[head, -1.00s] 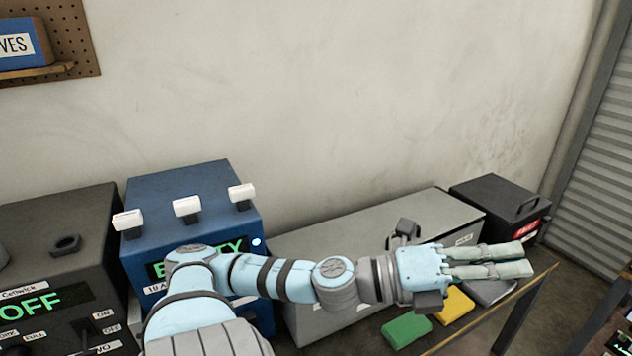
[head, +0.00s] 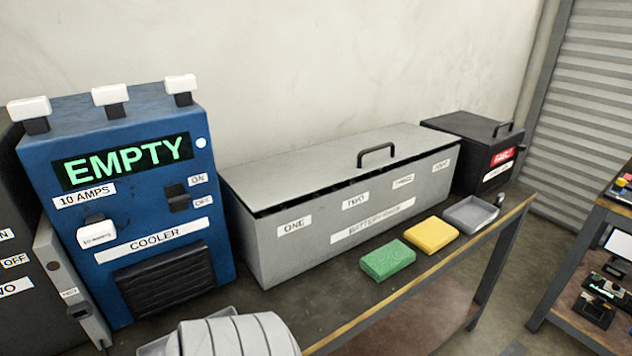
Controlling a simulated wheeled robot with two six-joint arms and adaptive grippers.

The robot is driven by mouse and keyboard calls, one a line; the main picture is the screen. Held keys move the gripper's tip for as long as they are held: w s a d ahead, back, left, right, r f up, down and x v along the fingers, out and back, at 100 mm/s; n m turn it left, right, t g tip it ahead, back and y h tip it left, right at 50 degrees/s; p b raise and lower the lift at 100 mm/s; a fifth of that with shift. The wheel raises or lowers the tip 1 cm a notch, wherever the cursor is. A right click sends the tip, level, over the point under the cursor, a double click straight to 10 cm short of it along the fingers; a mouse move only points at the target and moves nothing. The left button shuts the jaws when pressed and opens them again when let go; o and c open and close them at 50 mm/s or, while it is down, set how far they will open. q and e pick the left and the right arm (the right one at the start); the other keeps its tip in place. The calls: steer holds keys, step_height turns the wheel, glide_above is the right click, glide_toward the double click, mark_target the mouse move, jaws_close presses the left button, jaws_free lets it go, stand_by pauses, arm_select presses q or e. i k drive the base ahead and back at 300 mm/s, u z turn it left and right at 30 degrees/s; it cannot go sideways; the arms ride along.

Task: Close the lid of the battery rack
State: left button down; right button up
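The battery rack (head: 300,255) is a long grey box on the bench, labelled ONE, TWO and further along its front. Its lid (head: 300,164) lies down over the top, with a thin dark gap along the front edge. I cannot tell whether it is fully seated. The dark lid handle (head: 377,153) stands up near the lid's front edge, and nothing touches it. Neither of my grippers is in view. Only a grey part of my own arm shows at the bottom edge.
A blue cooler unit (head: 128,215) reading EMPTY stands left of the rack, and a black box (head: 465,140) stands to its right. A green sponge (head: 388,260), a yellow sponge (head: 431,235) and a grey tray (head: 452,220) lie before the rack, near the bench edge.

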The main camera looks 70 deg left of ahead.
mark_target(267, 182)
steer(key=z, duration=0.3)
steer(key=i, duration=0.6)
steer(key=u, duration=2.45)
